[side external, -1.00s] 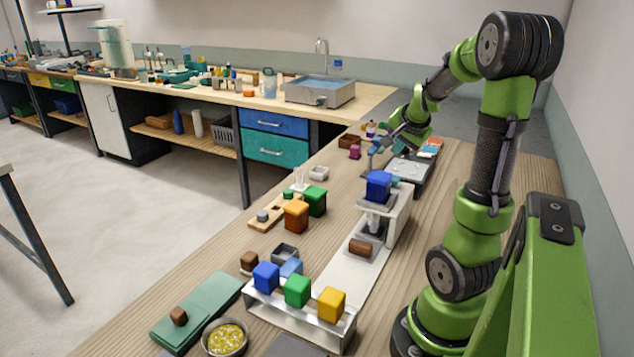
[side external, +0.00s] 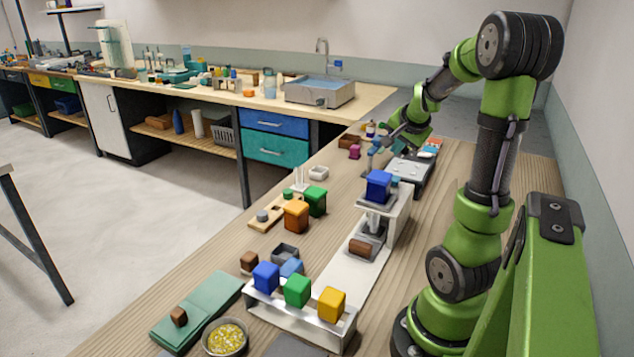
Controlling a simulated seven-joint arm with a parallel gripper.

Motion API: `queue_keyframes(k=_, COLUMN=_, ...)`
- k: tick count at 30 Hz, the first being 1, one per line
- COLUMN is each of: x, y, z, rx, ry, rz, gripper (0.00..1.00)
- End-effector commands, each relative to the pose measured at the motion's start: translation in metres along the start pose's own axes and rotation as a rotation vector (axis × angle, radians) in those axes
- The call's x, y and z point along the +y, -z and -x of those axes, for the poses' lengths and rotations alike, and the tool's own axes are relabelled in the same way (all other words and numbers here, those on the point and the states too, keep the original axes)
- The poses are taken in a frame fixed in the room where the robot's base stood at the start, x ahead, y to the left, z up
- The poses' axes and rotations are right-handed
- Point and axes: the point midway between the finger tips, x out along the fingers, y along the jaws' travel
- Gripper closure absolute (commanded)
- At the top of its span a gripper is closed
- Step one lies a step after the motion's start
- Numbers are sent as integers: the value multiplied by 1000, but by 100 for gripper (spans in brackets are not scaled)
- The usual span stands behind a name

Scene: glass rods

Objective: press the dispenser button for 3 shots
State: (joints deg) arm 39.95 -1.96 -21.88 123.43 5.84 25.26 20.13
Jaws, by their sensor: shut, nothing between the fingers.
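The dispenser (side external: 398,217) is a pale grey machine in the middle of the bench, with a blue block-shaped top (side external: 378,185) and a clear part below it. A brown block (side external: 360,247) sits at its foot. A small teal piece (side external: 395,181) shows behind the blue top; I cannot tell whether it is the button. My gripper (side external: 371,166) is shut and empty, pointing down behind the dispenser's blue top in this view. Its tips are small here, and I cannot tell whether they touch anything.
A rack (side external: 300,318) with blue, green and yellow blocks stands in front of the dispenser. Orange (side external: 296,215) and green (side external: 315,201) blocks stand to its left. A grey flat device (side external: 411,168) lies behind it. A green mat (side external: 197,311) and a bowl (side external: 226,338) are at front left.

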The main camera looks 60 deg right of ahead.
Motion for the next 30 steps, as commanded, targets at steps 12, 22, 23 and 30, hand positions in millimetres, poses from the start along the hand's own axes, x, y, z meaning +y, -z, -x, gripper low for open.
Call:
queue_keyframes(k=12, x=-6, y=6, z=9, rx=3, ry=6, rz=0, gripper=100)
queue_keyframes(k=22, x=-17, y=17, z=30, rx=0, ry=-2, rz=0, gripper=100)
queue_keyframes(k=23, x=-17, y=17, z=30, rx=0, ry=-2, rz=0, gripper=100)
queue_keyframes(k=30, x=-15, y=14, z=27, rx=-2, ry=-3, rz=-1, gripper=100)
